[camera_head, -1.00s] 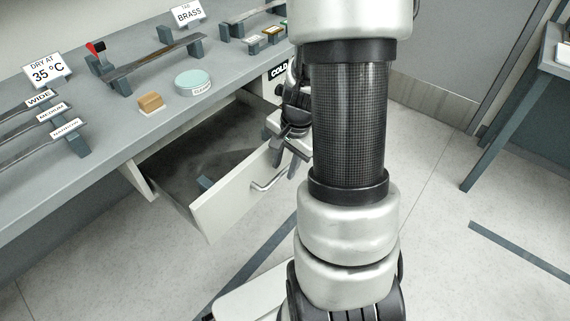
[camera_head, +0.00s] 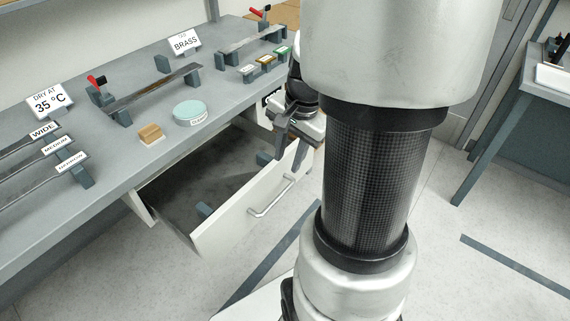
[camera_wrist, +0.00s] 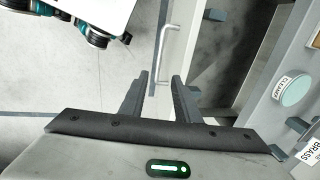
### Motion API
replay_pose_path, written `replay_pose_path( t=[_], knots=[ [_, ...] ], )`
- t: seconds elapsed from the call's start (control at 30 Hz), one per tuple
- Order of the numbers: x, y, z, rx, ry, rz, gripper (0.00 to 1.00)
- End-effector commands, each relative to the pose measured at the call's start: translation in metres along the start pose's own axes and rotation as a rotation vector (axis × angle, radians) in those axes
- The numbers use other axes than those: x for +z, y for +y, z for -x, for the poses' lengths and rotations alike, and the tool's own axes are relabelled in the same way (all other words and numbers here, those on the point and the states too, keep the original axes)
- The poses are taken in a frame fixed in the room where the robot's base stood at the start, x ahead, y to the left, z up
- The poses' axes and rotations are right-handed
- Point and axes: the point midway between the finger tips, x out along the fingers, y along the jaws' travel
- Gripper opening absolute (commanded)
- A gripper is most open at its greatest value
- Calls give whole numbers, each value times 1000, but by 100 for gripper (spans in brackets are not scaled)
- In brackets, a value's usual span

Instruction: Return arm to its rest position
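My arm rises through the right middle of the head view, its dark woven-textured link (camera_head: 370,175) in front. My gripper (camera_head: 283,135) hangs just above the drawer's far right end, partly hidden behind the arm. In the wrist view my gripper (camera_wrist: 160,80) has its two dark fingers apart with nothing between them. The open drawer (camera_head: 225,222) shows its front panel and metal handle (camera_head: 268,198). The handle also shows beyond the fingers in the wrist view (camera_wrist: 163,45).
The grey bench (camera_head: 95,170) carries a teal round cleaner pad (camera_head: 188,108), a brown block (camera_head: 151,133), specimen racks and signs reading BRASS (camera_head: 185,42) and DRY AT 35 °C (camera_head: 49,100). Another table (camera_head: 545,90) stands at the right. Floor between them is open.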

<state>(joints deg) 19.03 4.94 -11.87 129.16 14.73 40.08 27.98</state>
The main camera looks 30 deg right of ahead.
Motion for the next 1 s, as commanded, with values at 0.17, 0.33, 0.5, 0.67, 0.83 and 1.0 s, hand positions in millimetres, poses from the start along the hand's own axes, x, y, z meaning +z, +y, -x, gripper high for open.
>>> replay_pose_path(
  t=[0.17, 0.33, 0.5, 0.67, 0.83, 1.0],
  knots=[
    [0, 0, 16, 0, 0, 0, 29],
    [0, 0, 18, 0, 0, -1, 29],
    [0, 0, 18, 0, 0, 0, 29],
    [0, 0, 18, 0, 0, 0, 29],
    [12, -9, 27, -14, 4, 69, 29],
    [74, -34, 71, -72, 36, 417, 29]
  ],
)
